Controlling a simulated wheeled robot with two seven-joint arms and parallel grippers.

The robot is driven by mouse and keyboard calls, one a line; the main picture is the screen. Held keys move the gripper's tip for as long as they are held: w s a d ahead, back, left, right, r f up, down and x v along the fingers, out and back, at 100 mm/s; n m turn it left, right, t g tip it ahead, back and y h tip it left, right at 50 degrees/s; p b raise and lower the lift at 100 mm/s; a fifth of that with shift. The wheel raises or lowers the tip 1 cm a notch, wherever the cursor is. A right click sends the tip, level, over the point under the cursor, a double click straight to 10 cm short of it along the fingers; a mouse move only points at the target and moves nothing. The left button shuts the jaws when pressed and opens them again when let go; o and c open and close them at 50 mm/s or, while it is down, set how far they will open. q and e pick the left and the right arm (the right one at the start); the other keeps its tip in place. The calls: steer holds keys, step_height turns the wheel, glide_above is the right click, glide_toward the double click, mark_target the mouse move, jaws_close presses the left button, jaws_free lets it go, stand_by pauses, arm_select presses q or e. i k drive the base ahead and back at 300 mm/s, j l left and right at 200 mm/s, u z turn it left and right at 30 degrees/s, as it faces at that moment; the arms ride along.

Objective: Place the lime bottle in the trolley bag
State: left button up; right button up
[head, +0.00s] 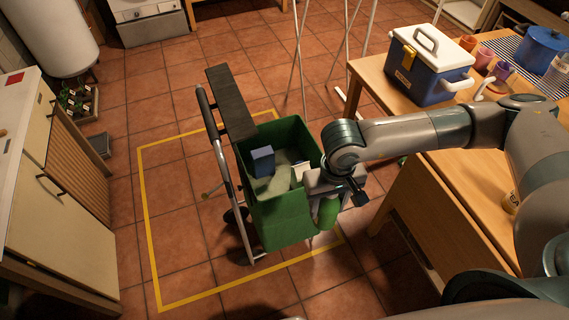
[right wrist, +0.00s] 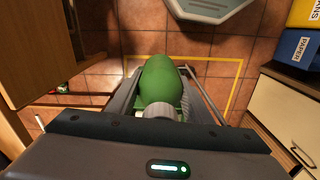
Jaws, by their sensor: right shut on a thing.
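The green trolley bag (head: 283,222) stands open at the middle of the head view, inside a yellow floor outline. A blue box (head: 262,161), a pale green item and a white item lie in it. My right gripper (head: 328,196) is at the bag's right front edge and shut on the lime bottle (head: 328,214), a green bottle seen partly below the gripper. The bottle appears outside the bag, beside its right wall; whether they touch I cannot tell. In the right wrist view the lime bottle (right wrist: 160,82) sits between the fingers. My left gripper is not in view.
A wooden table (head: 450,170) at the right carries a blue-and-white cooler (head: 430,75), cups and a blue pot (head: 541,47). The trolley's dark flap (head: 232,103) and metal frame rise at the bag's left. A cabinet (head: 50,200) stands far left. Tiled floor between is clear.

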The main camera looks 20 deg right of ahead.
mark_target(276, 190)
steer(key=i+j, duration=0.2)
steer(key=i, duration=0.2)
steer(key=i+j, duration=0.2)
steer(key=i, duration=0.2)
